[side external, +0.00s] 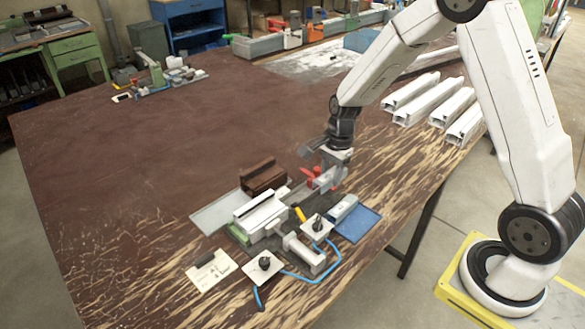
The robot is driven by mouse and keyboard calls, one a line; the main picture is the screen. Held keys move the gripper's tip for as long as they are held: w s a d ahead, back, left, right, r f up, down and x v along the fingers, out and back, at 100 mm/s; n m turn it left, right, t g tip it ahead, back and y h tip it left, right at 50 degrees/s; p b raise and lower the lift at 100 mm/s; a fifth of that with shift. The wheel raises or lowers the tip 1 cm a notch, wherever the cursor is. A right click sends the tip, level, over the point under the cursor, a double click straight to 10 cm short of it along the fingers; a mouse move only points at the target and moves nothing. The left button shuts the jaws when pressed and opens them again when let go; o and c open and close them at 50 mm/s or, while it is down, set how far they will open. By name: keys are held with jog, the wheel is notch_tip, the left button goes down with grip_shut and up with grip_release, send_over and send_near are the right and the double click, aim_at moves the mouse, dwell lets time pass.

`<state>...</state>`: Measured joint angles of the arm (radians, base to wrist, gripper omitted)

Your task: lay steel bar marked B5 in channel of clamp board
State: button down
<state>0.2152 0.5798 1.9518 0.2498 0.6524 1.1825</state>
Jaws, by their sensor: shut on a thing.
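My gripper (325,172) is low over the table just right of and behind the clamp board (240,236), and is shut on a grey metal piece (325,181), which looks like a steel bar. The arm and nearby parts partly hide it, and no B5 mark is legible. The clamp board carries a long pale block (260,211) with a dark line along it, perhaps the channel. A red part (309,178) shows beside my gripper; I cannot tell what it belongs to. A grey block (343,207) lies at a blue mat (362,224) in front of my gripper.
A brown block (262,177) stands behind the clamp board, with a flat grey plate (217,212) to its left. Two white plates with black knobs (263,265) and a blue cable (298,277) lie in front. White profiles (428,100) lie at right. The table's left half is mostly clear.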

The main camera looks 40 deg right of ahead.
send_over(296, 200)
jog(key=shift+w+d+f, duration=0.2)
jog(key=shift+d+f, duration=0.05)
jog(key=shift+f, duration=0.15)
jog(key=shift+f, duration=0.2)
jog(key=shift+f, duration=3.3)
jog(key=shift+c, duration=1)
grip_release()
jog(key=shift+s, duration=0.1)
notch_tip(296, 200, up, 8)
jog(key=d, duration=0.1)
jog(key=shift+d, duration=0.15)
